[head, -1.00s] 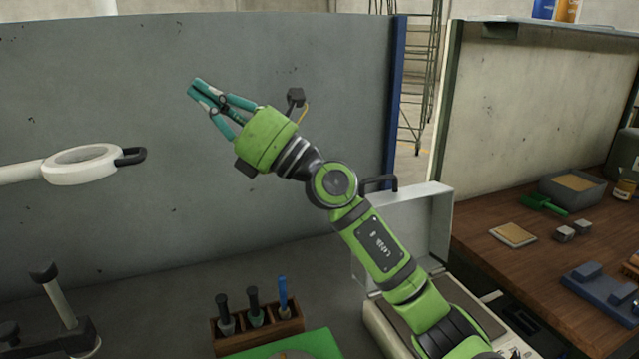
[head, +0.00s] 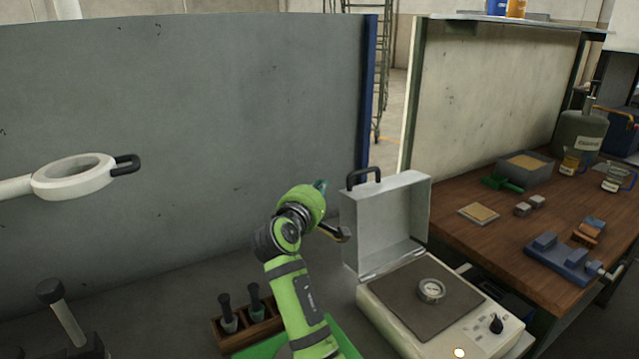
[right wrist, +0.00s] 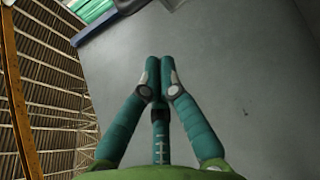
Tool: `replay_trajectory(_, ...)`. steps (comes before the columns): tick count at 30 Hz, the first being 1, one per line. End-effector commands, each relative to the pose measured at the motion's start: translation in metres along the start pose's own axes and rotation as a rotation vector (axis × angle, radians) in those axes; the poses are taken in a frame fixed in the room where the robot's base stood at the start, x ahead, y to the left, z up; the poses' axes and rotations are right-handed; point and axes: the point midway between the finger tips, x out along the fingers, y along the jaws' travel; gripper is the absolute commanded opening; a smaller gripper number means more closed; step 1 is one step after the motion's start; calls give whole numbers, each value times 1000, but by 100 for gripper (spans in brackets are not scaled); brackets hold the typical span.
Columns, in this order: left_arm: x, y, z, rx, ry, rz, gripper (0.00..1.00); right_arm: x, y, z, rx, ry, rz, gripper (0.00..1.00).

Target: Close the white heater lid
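The white heater (head: 408,341) stands on the bench with its white lid (head: 385,228) raised upright on the hinge at its back edge. A dark handle (head: 363,177) sits on the lid's top edge. A dark plate with a round gauge (head: 431,290) lies uncovered on the heater. My right gripper (head: 321,186) is just left of the lid in the head view, mostly hidden behind its own wrist; contact with the lid cannot be told. In the right wrist view its fingertips (right wrist: 162,66) are together with nothing visible between them. My left gripper is out of view.
A tool rack (head: 240,322) stands left of the heater. A white ring lamp (head: 72,178) hangs at the left before a grey panel (head: 190,110). A wooden bench (head: 470,235) at the right holds a blue vise (head: 560,262) and a grey tray (head: 525,170).

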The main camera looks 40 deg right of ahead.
Motion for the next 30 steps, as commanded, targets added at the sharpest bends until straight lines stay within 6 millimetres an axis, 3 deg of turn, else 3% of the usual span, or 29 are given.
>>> replay_trajectory(6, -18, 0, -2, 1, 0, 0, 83, 44, 5, 1, -1, -2, 2, 0)
replay_trajectory(14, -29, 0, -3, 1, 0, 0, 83, 81, 4, 0, 0, -1, 2, 0)
replay_trajectory(21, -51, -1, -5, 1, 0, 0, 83, 64, 5, 20, 1, 2, 2, 0)
replay_trajectory(30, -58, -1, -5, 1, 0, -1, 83, 54, 2, 30, 2, 3, 3, 0)
